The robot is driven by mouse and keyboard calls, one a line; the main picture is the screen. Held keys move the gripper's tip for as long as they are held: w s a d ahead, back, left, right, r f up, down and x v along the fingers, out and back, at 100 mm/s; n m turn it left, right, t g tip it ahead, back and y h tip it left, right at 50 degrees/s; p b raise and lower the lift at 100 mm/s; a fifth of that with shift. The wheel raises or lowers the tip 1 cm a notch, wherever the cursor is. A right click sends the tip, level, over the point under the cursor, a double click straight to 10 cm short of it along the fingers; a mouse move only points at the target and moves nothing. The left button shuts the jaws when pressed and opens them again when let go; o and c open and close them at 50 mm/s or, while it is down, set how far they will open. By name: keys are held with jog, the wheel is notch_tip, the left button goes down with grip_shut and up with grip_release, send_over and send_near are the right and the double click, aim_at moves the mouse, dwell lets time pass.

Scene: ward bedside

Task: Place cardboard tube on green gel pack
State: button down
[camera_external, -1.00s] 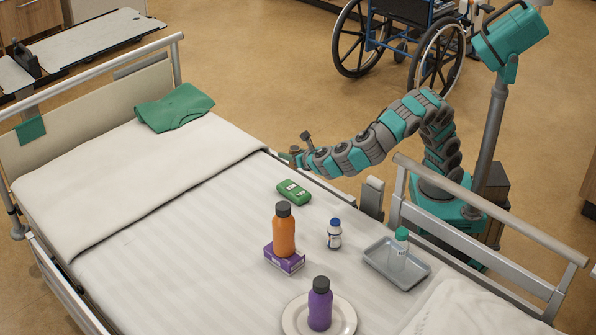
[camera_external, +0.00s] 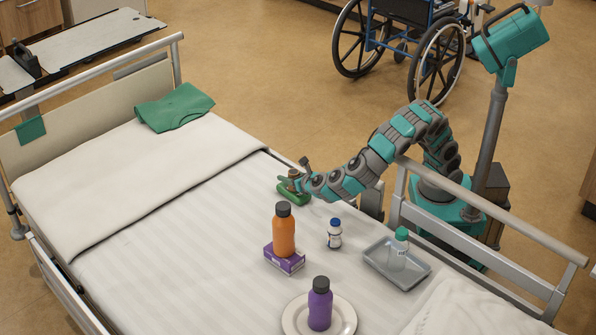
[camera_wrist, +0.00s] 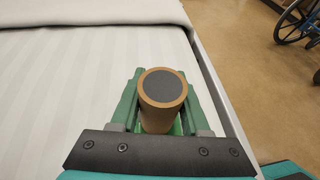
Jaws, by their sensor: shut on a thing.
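The brown cardboard tube (camera_wrist: 162,90) stands between the fingers of my gripper (camera_wrist: 163,108) in the wrist view, its dark round end facing the camera. My gripper is shut on it. In the external view the gripper (camera_external: 291,184) and tube are small, over the green gel pack (camera_external: 294,195) on the bed near its far-side edge. The gel pack is partly hidden by the gripper and arm; a bit of bright green shows below the tube in the wrist view. I cannot tell whether the tube touches the pack.
An orange bottle (camera_external: 284,230) stands on a purple box (camera_external: 285,261). A white bottle with a blue cap (camera_external: 334,233), a grey tray (camera_external: 421,277) holding a teal-capped bottle (camera_external: 398,250), and a plate (camera_external: 345,319) with a purple bottle (camera_external: 319,304) are nearer. A bed rail (camera_external: 470,225) lies near my arm.

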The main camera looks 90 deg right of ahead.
jog(key=shift+c, duration=1.9)
grip_release()
jog(key=shift+f, duration=0.15)
jog(key=shift+r, duration=0.2)
jog(key=v, duration=1.2)
jog(key=shift+p, duration=0.3)
